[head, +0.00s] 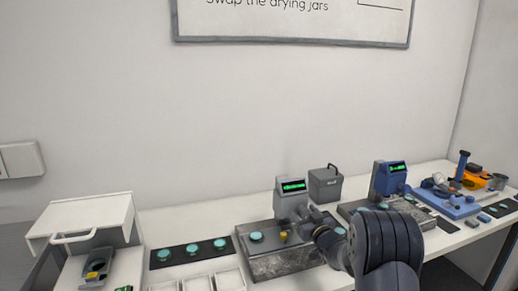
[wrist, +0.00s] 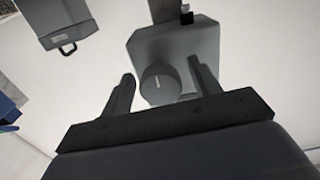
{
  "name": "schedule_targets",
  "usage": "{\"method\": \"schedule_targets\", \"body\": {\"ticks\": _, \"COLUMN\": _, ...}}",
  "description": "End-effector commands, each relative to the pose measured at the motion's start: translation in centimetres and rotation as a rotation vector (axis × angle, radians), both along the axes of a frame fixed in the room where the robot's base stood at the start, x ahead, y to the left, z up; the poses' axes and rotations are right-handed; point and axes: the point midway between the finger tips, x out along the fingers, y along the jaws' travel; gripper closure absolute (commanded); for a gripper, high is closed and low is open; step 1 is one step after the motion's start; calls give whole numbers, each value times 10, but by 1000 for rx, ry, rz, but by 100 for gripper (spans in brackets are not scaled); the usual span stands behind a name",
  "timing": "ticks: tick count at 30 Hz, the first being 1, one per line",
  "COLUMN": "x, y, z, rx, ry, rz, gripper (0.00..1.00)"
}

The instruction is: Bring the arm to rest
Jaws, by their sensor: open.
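My dark arm reaches over the bench in the head view, with my gripper near the grey instrument (head: 291,198) that has a lit green display. In the wrist view my gripper (wrist: 161,68) is open, its two fingers apart with nothing held between them. The grey instrument's housing (wrist: 178,42) fills the space beyond the fingers, and a round grey knob (wrist: 160,86) shows between them. I cannot tell whether the fingers touch anything. My arm hides part of the bench and the grey base plate (head: 285,262).
A grey box with a handle (head: 325,185) stands behind the instrument. A blue instrument (head: 389,178) stands to the right. A dark strip with teal discs (head: 191,251), white trays (head: 197,283) and a white cabinet (head: 82,214) are at left.

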Motion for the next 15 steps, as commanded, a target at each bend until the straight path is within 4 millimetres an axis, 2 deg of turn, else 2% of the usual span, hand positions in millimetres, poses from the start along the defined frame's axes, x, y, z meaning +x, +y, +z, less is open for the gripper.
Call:
{"method": "schedule_targets", "body": {"ticks": 6, "x": 0, "y": 0, "z": 1, "rx": -115, "ry": -37, "rz": 0, "gripper": 41}}
{"method": "schedule_targets", "body": {"ticks": 15, "x": 0, "y": 0, "z": 0, "rx": -165, "ry": -54, "rz": 0, "gripper": 41}}
